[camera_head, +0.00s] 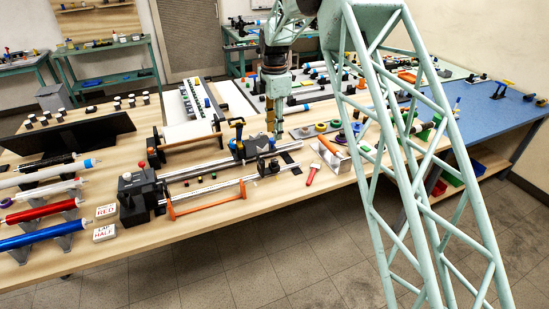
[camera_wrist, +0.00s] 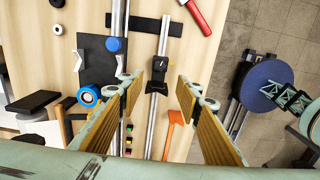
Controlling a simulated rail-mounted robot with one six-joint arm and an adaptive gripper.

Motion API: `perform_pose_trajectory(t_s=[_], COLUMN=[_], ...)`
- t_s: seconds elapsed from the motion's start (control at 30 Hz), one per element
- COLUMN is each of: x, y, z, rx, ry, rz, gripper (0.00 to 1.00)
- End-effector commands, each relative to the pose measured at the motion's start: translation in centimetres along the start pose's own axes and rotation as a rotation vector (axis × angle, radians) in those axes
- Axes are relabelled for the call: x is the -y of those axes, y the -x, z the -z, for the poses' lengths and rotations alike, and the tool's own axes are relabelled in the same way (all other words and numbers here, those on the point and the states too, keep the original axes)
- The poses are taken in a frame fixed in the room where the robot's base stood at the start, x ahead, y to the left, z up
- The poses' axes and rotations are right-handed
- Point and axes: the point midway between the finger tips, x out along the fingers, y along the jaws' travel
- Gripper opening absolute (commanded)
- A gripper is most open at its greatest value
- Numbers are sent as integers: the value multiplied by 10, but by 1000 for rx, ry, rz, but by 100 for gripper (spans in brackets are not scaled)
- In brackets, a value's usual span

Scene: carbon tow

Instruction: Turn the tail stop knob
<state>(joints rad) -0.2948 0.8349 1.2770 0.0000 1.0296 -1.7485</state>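My gripper (camera_head: 272,121) points down over the winding bench, with its tan-padded fingers apart. In the wrist view my gripper (camera_wrist: 160,80) is open and nothing is held between the fingers. A small black clamp block (camera_wrist: 158,75) with a dark knob-like top sits on the front rail (camera_wrist: 159,41), in the gap between the fingertips; its height below them is hard to judge. Another black block with a blue knob (camera_wrist: 114,45) is on the rear rail, left of the gripper. I cannot tell for sure which is the tail stop knob.
The black headstock (camera_head: 141,195) stands at the rails' left end. An orange stand (camera_head: 207,206) is along the front rail. A blue-and-white roll (camera_wrist: 88,96) is close to the left finger.

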Motion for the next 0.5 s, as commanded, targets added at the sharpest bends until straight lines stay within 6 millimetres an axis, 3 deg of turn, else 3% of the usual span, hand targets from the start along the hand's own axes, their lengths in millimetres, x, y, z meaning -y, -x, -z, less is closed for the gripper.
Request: perform_pose_trajectory(t_s=[0.27,0.5], x=[0,0], y=[-5,-24], z=[0,0], rx=[0,0], ry=[-1,-1], rz=[1,1], gripper=[32,32])
